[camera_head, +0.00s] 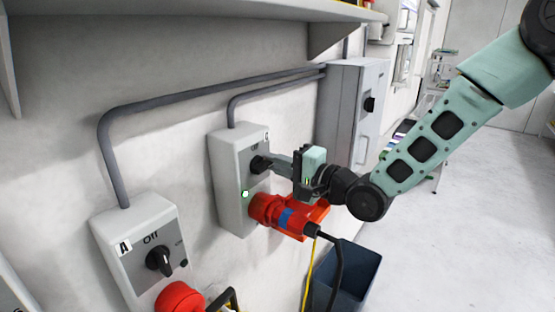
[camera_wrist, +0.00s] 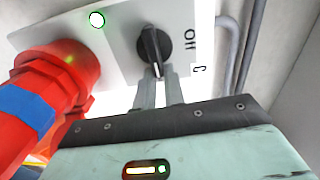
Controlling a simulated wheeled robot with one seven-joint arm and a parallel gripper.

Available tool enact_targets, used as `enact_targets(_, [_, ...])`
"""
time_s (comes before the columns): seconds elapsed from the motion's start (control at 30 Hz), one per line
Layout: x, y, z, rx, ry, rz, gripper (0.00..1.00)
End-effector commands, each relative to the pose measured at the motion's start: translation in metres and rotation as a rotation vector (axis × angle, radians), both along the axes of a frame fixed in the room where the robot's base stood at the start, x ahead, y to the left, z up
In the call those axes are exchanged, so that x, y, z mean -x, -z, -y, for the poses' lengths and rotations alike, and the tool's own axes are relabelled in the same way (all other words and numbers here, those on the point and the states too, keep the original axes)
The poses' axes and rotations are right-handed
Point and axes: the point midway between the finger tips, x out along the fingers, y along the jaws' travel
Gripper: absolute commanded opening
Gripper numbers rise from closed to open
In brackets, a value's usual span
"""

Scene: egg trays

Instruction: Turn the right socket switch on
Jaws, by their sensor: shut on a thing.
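The right socket box (camera_head: 226,167) is grey, labelled C, and mounted on the wall. Its black rotary switch (camera_head: 260,164) sits on the upper front face; it also shows in the wrist view (camera_wrist: 153,46). My gripper (camera_head: 275,163) reaches it from the right, and its fingers (camera_wrist: 158,88) are shut on the lower end of the knob. A green light (camera_head: 245,194) is lit on the box; it shows in the wrist view too (camera_wrist: 97,20). A red plug (camera_head: 284,214) with a blue band is in the socket below the switch. My fingers partly hide the knob in the head view.
The left socket box (camera_head: 134,250), labelled A, has its knob (camera_head: 160,261) near "Off" and a red socket (camera_head: 180,298). A grey cabinet (camera_head: 350,105) is on the wall to the right. A dark bin (camera_head: 357,275) stands below the plug's cable (camera_head: 338,262). A shelf (camera_head: 200,12) overhangs above.

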Motion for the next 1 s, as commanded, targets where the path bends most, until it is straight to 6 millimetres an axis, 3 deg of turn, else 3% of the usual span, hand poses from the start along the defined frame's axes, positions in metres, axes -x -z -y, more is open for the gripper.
enact_targets(0.03, [0.0073,0.0043,-0.0057,-0.001,-0.021,-0.021,0.00])
enact_targets(0.63, [0.0083,0.0044,-0.0072,-0.025,-0.024,-0.048,0.00])
enact_targets(0.7, [0.0081,0.0043,-0.0071,-0.024,-0.024,-0.047,0.28])
enact_targets(0.73, [0.0080,0.0041,-0.0069,-0.025,-0.023,-0.047,0.33])
enact_targets(1.0, [0.0045,0.0031,-0.0038,-0.026,-0.013,-0.043,0.33])
